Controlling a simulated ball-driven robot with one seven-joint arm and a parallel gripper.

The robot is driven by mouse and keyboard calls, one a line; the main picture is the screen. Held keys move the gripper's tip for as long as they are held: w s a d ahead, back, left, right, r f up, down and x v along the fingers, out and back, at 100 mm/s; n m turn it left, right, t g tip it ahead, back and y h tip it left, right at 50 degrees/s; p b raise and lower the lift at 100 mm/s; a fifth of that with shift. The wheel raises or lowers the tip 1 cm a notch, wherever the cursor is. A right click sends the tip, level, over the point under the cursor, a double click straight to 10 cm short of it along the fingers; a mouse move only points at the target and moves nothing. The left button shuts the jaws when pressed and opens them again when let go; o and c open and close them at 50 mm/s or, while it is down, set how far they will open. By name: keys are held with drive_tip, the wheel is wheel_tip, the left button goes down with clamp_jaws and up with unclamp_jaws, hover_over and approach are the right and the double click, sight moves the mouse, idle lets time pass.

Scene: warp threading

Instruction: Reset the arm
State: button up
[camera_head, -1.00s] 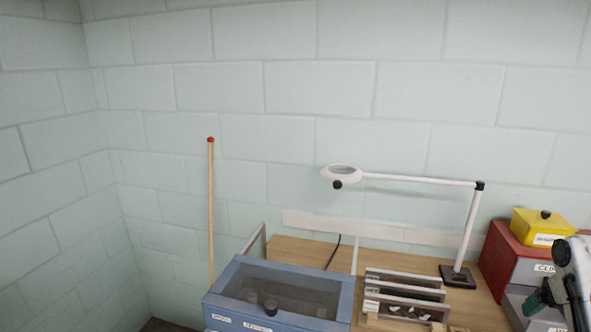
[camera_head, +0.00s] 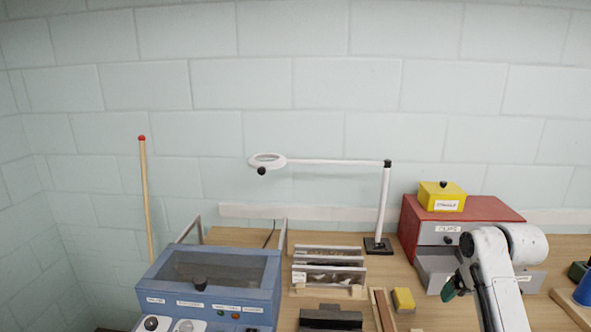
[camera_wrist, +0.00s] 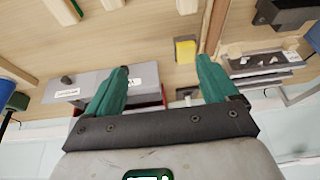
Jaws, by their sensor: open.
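My gripper (camera_wrist: 160,82) shows in the wrist view with its two green fingers spread apart and nothing between them. It is above the wooden workbench. In the head view my white arm stands at the lower right, in front of the red cabinet (camera_head: 480,208). A green fingertip (camera_head: 449,289) shows beside the arm there; the rest of the gripper is hidden by the arm.
The red cabinet has an open grey drawer (camera_head: 434,262) and a yellow box (camera_head: 441,196) on top. A magnifier lamp (camera_head: 385,205), a rack (camera_head: 330,270), a yellow block (camera_head: 403,299) and a blue machine (camera_head: 212,290) stand on the bench (camera_head: 400,270).

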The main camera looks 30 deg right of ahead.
drive_tip(key=s+a+f+n+y+b, duration=0.1)
drive_tip(key=a+f+b, duration=0.1)
drive_tip(key=a+f, duration=0.75)
drive_tip(key=s+a+f+n+y+b, duration=0.1)
drive_tip(key=s+a+f+b, duration=0.1)
drive_tip(key=a+f, duration=0.75)
drive_tip(key=s+a+f+n+g+b, duration=0.1)
drive_tip(key=s+a+f+b, duration=0.1)
drive_tip(key=s+a, duration=0.5)
drive_tip(key=s+a+f+n+g+b, duration=0.2)
drive_tip(key=s+a+f, duration=0.3)
drive_tip(key=s, duration=0.6)
drive_tip(key=shift+s+a+f+b, duration=0.25)
drive_tip(key=shift+a+b, duration=0.25)
drive_tip(key=shift+a, duration=0.6)
drive_tip(key=shift+c, duration=0.2)
